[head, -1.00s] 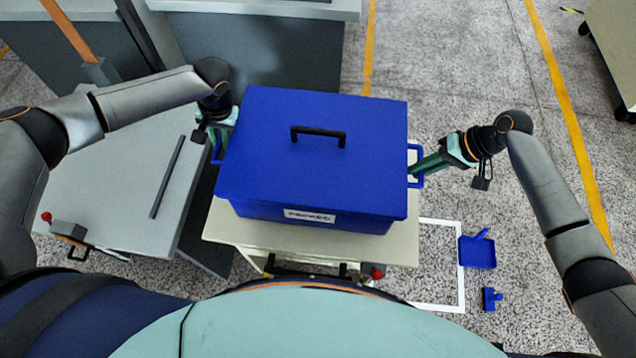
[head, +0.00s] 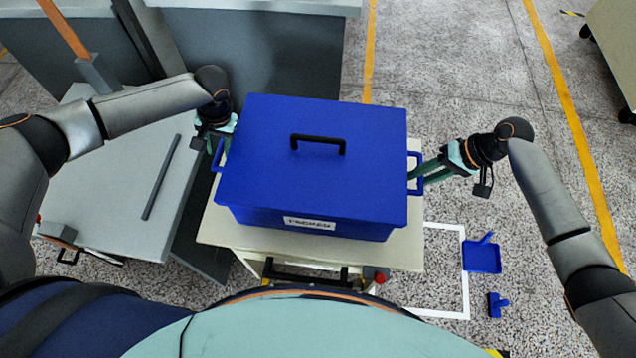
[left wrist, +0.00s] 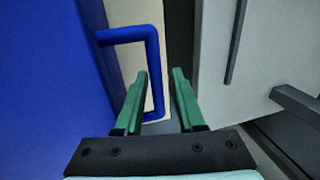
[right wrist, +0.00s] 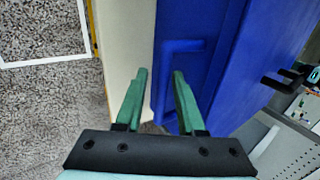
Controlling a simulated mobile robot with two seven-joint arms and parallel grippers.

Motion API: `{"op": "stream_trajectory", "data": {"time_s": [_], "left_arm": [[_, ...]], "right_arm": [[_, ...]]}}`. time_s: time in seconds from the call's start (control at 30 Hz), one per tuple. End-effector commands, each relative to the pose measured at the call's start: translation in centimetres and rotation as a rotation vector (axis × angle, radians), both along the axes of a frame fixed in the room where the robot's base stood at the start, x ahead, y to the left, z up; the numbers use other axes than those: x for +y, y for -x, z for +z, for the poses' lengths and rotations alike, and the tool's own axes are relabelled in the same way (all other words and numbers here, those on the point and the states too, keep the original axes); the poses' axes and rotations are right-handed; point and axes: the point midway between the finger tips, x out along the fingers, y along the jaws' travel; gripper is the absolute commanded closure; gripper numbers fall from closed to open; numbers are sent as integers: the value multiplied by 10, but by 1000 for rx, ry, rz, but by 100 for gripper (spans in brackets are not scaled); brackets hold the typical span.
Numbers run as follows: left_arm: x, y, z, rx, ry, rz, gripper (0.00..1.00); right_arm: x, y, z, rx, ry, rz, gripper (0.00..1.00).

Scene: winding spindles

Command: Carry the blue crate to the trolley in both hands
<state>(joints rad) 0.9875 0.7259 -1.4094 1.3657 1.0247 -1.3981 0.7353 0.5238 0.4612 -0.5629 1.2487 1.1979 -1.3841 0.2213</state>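The blue crate (head: 310,165), with its lid on and a black lid handle, rests level on a cream-topped cart (head: 228,238), which seems to be the trolley. My left gripper (head: 222,142) is at the crate's left side handle. In the left wrist view its fingers (left wrist: 160,75) are apart, and the blue side handle (left wrist: 153,60) runs down between or just beside them. My right gripper (head: 418,175) is at the right side handle (head: 416,155). In the right wrist view its fingers (right wrist: 160,75) are apart, with the handle (right wrist: 185,46) at their tips.
A grey workbench (head: 110,185) with a dark bar on it stands close at the left. A blue dustpan (head: 482,257) and a small blue brush (head: 497,304) lie on the floor at right, by a white floor outline. Another wheeled cart (head: 615,45) stands at far right.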

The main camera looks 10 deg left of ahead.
Motion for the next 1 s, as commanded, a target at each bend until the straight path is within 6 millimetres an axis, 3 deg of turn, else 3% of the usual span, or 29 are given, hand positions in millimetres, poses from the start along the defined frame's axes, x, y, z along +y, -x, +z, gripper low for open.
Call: {"op": "stream_trajectory", "data": {"time_s": [0.3,0.43,0.8,1.0], "left_arm": [[-3,0,1,-1,6,-4,53],[-6,-1,10,-1,7,-4,53],[-20,-2,84,-4,7,-4,53],[-25,-1,111,-3,5,-3,53]], "right_arm": [[3,0,1,0,-5,2,53],[3,0,1,-1,-6,3,53],[3,0,1,-1,-6,3,53],[3,0,1,-1,-6,3,53]]}}
